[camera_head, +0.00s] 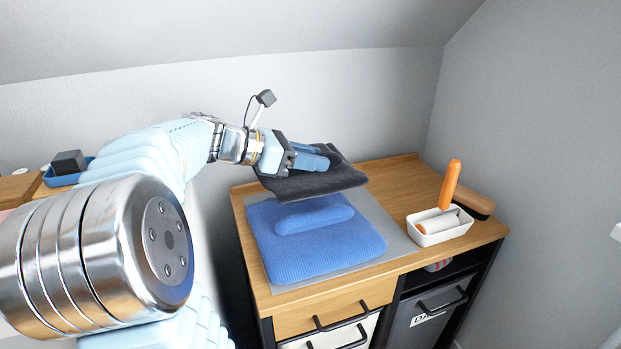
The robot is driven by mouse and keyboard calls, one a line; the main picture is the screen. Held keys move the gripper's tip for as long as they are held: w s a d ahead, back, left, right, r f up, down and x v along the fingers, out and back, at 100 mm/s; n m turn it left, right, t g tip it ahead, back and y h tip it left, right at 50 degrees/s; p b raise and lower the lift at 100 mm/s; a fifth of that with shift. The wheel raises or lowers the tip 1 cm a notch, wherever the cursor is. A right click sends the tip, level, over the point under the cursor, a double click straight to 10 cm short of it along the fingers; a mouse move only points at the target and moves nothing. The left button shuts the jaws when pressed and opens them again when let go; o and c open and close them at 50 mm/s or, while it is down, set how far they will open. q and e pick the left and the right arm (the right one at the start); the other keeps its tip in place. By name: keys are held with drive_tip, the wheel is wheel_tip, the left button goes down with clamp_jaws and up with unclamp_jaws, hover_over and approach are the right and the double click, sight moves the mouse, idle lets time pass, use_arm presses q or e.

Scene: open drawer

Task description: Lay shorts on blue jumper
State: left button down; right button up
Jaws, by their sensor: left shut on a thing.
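The blue jumper (322,251) lies folded on a grey mat (377,220) on the wooden cabinet top, with a raised roll across its back part. Dark grey folded shorts (318,183) are behind and above the jumper. My left gripper (318,157) reaches in from the left and is shut on the shorts. They seem to be held a little above the top, though the gap under them is hard to judge. The fingertips are partly hidden by the cloth. My right gripper is not in view.
A white tray (440,236) with an orange-handled lint roller (449,187) stands right of the mat. A wooden brush (474,203) lies behind it. Below are a wooden drawer (290,320) and a dark bin (425,318). Walls close in behind and right.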

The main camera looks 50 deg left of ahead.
use_arm(q)
drive_tip(key=shift+w+a+f, duration=0.35)
drive_tip(key=shift+a+f, duration=0.05)
drive_tip(key=shift+f, duration=0.25)
drive_tip(key=f, duration=0.2)
drive_tip(key=shift+w+a+f+b, duration=0.25)
drive_tip(key=shift+a+f+b, duration=0.05)
drive_tip(key=shift+f+b, duration=0.1)
drive_tip(key=shift+f, duration=0.45)
drive_tip(key=shift+f, duration=0.1)
drive_tip(key=shift+f, duration=0.5)
drive_tip(key=c, duration=0.8)
unclamp_jaws()
